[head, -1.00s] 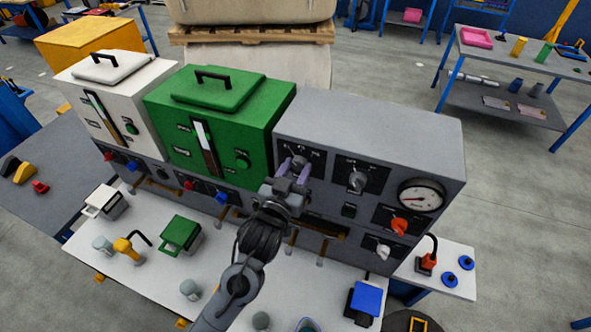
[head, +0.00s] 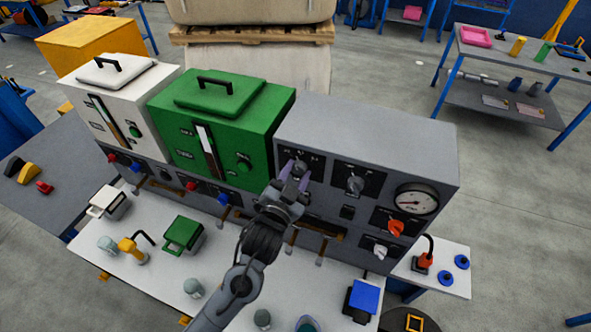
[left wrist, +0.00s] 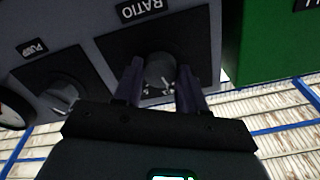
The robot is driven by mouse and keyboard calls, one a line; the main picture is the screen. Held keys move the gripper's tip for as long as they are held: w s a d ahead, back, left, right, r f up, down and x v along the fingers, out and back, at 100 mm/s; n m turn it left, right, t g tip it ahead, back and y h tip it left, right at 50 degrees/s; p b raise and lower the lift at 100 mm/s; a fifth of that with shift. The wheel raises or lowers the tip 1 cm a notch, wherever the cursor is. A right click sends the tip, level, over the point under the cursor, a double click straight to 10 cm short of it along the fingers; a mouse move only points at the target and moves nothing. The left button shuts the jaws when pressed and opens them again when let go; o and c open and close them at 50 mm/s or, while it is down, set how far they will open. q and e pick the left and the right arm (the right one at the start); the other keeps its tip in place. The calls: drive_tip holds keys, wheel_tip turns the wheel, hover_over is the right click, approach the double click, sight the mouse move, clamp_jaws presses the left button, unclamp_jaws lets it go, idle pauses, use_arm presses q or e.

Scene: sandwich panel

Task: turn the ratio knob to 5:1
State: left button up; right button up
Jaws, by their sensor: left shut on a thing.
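The ratio knob (left wrist: 159,72) is a grey round knob on a dark plate marked RATIO in the left wrist view. In the head view the knob (head: 299,166) is at the upper left of the grey control panel (head: 375,130). My left gripper (head: 294,178) reaches it from the front. Its two purple fingers (left wrist: 159,85) stand on either side of the knob and are shut on it. The fingers partly cover the dial, and I cannot read which ratio the pointer marks. My right gripper is not in view.
The pump knob (head: 355,185) is right of the ratio knob in the head view. A gauge (head: 416,200) and a red knob (head: 395,228) are further right. The green tank (head: 222,130) stands close on the left.

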use_arm(q)
drive_tip(key=m+p, duration=0.2)
drive_tip(key=m, duration=0.4)
drive_tip(key=shift+r+m+p, duration=0.1)
drive_tip(key=shift+m+p, duration=0.2)
drive_tip(key=shift+p, duration=0.05)
drive_tip(key=m+p, duration=0.1)
drive_tip(key=m, duration=0.2)
drive_tip(key=shift+m+p, duration=0.5)
drive_tip(key=shift+m, duration=1)
drive_tip(key=o, duration=1.1)
drive_tip(key=shift+c, duration=0.2)
